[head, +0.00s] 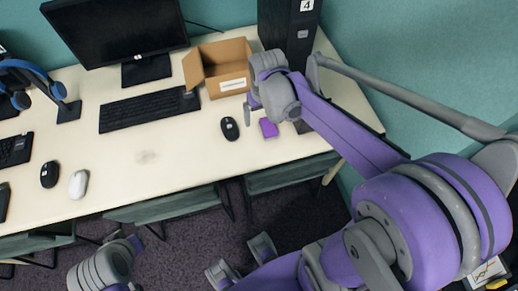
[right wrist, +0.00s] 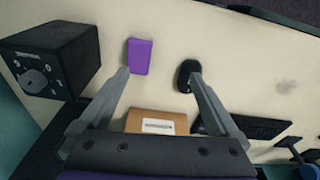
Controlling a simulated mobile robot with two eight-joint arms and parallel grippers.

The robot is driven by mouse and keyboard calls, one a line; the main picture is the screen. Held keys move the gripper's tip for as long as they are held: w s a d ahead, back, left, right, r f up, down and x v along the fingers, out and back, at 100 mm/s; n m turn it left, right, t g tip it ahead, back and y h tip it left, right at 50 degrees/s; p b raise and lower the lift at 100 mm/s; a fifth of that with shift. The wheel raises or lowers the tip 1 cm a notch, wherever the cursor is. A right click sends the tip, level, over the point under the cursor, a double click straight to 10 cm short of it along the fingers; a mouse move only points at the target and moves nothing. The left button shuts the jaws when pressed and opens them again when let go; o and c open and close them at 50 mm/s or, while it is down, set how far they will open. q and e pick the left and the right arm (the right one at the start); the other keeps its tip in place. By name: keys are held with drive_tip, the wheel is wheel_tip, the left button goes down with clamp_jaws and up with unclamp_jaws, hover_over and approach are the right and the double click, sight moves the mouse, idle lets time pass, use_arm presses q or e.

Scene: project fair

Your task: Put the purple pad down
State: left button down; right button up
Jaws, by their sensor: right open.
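The purple pad (head: 268,128) lies flat on the cream table (head: 180,165), near its front edge toward the right end. It also shows in the right wrist view (right wrist: 138,56), just beyond the left-hand fingertip. My right gripper (right wrist: 158,75) is open, with nothing between its fingers. In the head view it is above the table by the pad, partly hidden behind my arm. I cannot tell whether a fingertip touches the pad. Part of my left arm shows at the lower left of the head view, but I see no left gripper.
A black mouse (head: 230,128) lies left of the pad. An open cardboard box (head: 226,68) and a black tower (head: 289,35) stand behind. A black box with a dial (right wrist: 50,62) is close to the pad. A keyboard (head: 149,109) and monitor (head: 115,25) are further left.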

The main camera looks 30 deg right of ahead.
drive_tip(key=s+a+n+t, duration=0.2)
drive_tip(key=s+a+t, duration=0.1)
drive_tip(key=s+a, duration=0.6)
drive_tip(key=s, duration=0.3)
drive_tip(key=shift+a+f+n+t, duration=0.25)
drive_tip(key=shift+a+n+t, duration=0.05)
drive_tip(key=shift+a+t, duration=0.1)
